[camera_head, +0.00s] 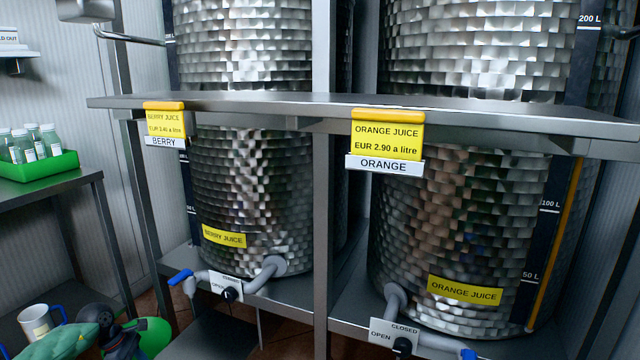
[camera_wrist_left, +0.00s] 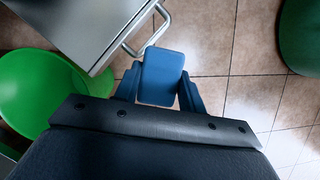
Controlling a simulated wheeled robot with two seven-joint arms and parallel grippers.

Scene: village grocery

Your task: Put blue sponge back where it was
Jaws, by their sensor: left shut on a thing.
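A blue sponge (camera_wrist_left: 163,73) shows in the left wrist view as a small flat block. My left gripper (camera_wrist_left: 160,90) is shut on it, with one dark blue finger at each side, and holds it above the tiled floor. In the head view I cannot make out the sponge, and I cannot tell for sure whether the dark shape at the lower left edge is part of my left arm. My right gripper is in neither view.
In the wrist view a green round container (camera_wrist_left: 38,88) and a metal unit with a handle (camera_wrist_left: 85,25) are close on the left. The head view shows the juice tanks (camera_head: 245,180), a steel shelf (camera_head: 300,104), a side table (camera_head: 45,188) and a mug (camera_head: 36,322).

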